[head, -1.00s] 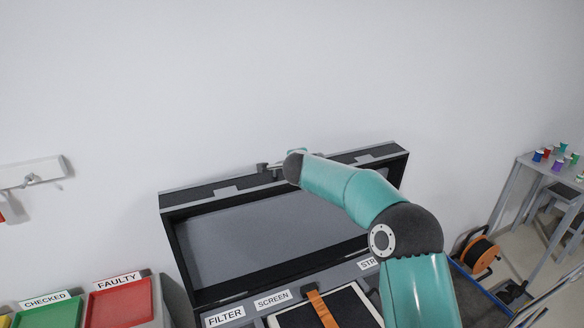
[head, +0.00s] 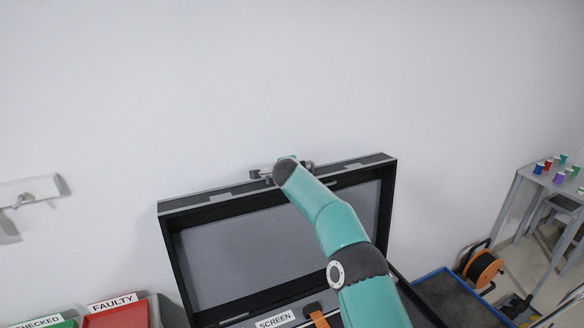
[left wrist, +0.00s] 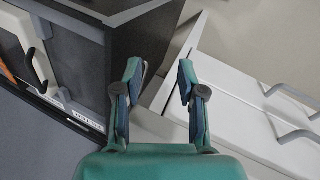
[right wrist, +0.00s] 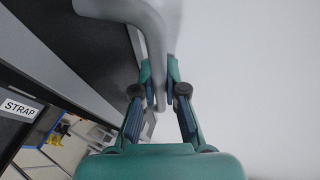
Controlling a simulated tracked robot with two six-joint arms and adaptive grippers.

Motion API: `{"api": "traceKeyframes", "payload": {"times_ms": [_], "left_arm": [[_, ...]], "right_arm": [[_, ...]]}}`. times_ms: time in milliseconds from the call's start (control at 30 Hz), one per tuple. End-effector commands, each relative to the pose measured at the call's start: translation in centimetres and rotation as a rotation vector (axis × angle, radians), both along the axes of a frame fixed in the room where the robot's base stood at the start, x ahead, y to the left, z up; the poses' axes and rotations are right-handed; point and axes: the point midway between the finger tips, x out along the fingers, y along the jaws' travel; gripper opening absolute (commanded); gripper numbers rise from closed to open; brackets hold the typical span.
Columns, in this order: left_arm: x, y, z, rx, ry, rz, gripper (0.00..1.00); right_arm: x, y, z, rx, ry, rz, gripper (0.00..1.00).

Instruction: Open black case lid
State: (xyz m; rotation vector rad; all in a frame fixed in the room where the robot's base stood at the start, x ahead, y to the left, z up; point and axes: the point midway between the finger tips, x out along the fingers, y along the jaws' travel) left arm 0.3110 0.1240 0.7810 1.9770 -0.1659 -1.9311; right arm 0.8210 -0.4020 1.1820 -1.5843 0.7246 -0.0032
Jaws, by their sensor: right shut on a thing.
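The black case shows in the head view with its lid (head: 230,196) raised and standing steeply in front of the wall, its grey inner panel (head: 270,243) facing me. My right arm reaches up over the case to the lid's upper edge. It largely hides the right gripper in the head view. In the right wrist view my right gripper (right wrist: 163,88) is shut on the curved grey handle (right wrist: 152,40) at the lid edge. My left gripper (left wrist: 160,82) is open and empty in the left wrist view, near an outer corner of the black case (left wrist: 145,40).
A red FAULTY bin (head: 116,318) stands left of the case. White drawers (left wrist: 260,110) with grey handles are beside my left gripper. A blue-edged trolley (head: 450,300), an orange cable reel (head: 484,268) and a table with coloured cups (head: 540,180) are at right. A wall stands behind the lid.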

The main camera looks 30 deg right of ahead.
Motion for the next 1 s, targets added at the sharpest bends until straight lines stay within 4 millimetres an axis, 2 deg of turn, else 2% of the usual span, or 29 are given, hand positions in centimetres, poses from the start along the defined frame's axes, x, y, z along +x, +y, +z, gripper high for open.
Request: {"api": "traceKeyframes", "payload": {"times_ms": [33,267,300,433,1000], "left_arm": [[0.0,0.0,0.0,0.000,0.000,0.000,0.40],[0.0,0.0,0.0,0.000,0.000,0.000,0.40],[0.0,0.0,0.0,0.000,0.000,0.000,0.40],[0.0,0.0,0.0,0.000,0.000,0.000,0.40],[0.0,0.0,0.1,0.000,0.000,0.000,0.40]], "right_arm": [[-0.2,-0.6,0.0,-0.003,0.004,-0.012,0.00],[0.1,-0.2,0.0,-0.003,0.003,-0.006,0.00],[0.1,-0.1,0.0,-0.003,0.004,-0.006,0.15],[0.2,0.1,-0.1,-0.002,0.003,-0.002,0.37],[-0.3,0.8,0.4,-0.002,0.003,0.002,0.37]]}}
